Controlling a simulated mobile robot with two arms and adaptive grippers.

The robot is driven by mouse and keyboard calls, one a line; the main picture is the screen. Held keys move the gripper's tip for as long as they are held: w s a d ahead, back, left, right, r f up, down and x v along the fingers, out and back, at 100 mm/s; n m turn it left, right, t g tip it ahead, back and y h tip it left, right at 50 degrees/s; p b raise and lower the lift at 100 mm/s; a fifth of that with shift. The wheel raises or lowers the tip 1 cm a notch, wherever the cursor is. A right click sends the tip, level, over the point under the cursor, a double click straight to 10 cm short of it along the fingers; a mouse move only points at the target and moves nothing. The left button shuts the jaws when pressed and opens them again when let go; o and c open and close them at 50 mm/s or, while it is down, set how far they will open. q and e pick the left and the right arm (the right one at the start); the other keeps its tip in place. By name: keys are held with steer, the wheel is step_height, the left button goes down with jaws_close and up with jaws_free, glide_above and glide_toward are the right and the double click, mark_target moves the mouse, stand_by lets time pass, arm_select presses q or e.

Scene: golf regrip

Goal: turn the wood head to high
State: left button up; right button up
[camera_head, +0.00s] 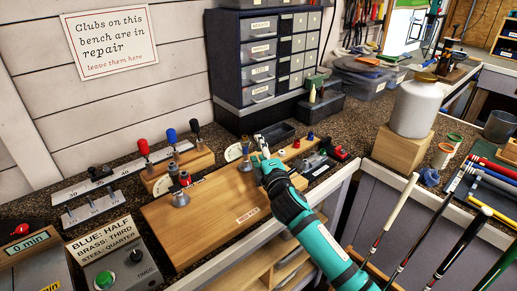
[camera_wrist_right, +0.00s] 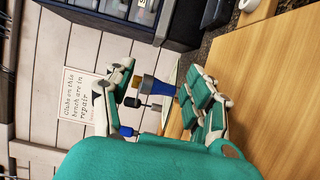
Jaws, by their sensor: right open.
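A wooden board (camera_head: 220,215) lies on the bench, with a small label too small to read surely. A metal post with a red top (camera_head: 181,192) stands at its left, beside a pale dial plate. A second pale dial plate (camera_head: 233,152) is at the board's back edge. My right gripper (camera_head: 261,153) is over the back of the board, beside this plate. In the right wrist view my right gripper (camera_wrist_right: 160,95) is open, with a blue-banded, dark-grey post (camera_wrist_right: 156,86) showing between its fingers; contact cannot be told. Which part is the wood head is unclear. My left gripper is out of view.
A drawer cabinet (camera_head: 268,55) stands behind the board. Red, blue and black handled tools (camera_head: 170,137) stand in a wooden block at the left. A white jar (camera_head: 417,107) stands on a wooden block at the right. The board's front area is clear.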

steer(key=shift+w+a, duration=0.15)
steer(key=shift+w, duration=0.3)
jaws_close()
steer(key=shift+f, duration=0.1)
